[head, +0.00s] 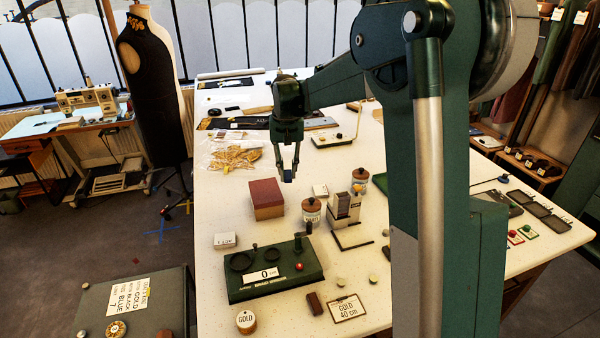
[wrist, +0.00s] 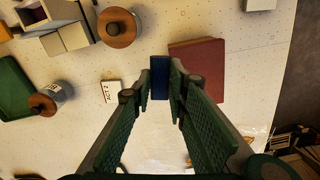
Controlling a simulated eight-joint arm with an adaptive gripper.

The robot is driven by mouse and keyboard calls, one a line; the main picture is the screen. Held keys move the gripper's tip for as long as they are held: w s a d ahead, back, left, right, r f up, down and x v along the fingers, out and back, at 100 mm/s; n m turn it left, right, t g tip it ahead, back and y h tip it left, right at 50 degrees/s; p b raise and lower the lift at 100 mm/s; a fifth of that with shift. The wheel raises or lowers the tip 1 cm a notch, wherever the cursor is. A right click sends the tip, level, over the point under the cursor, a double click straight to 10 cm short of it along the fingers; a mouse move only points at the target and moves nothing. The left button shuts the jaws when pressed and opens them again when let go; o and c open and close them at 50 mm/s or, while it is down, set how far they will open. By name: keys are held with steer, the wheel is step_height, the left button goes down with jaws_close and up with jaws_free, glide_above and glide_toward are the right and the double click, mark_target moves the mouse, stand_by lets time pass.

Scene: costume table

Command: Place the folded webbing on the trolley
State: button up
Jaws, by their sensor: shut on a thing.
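My gripper (head: 287,172) is shut on a small dark blue folded piece, which looks like the folded webbing (wrist: 160,77). The piece sits between the fingertips in the wrist view, and only a little of it shows in the head view. My gripper holds it above the table, behind and slightly right of the dark red box. The dark grey-green top at the lower left of the head view looks like the trolley (head: 92,300). It bears a handwritten card and several small round items, and it is partly cut off by the frame.
The dark red box (head: 266,199) stands near my gripper; it also shows in the wrist view (wrist: 197,68). A green device (head: 310,277) reading 0 cm and wooden-lidded jars (head: 311,211) stand in front. A dress form (head: 152,80) stands left of the white table (head: 215,300). Floor separates table and trolley.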

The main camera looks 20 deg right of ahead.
steer(key=a+n, duration=0.2)
steer(key=a, duration=1.8)
steer(key=n+p, duration=0.2)
steer(key=n, duration=0.3)
glide_above(115, 304)
step_height(115, 304, down, 18)
steer(key=shift+w+a+f, duration=0.1)
steer(key=shift+f, duration=0.25)
steer(key=shift+f, duration=0.2)
steer(key=shift+f+b, duration=1)
steer(key=shift+f, duration=2.2)
steer(key=shift+f+b, duration=0.3)
steer(key=shift+f, duration=0.2)
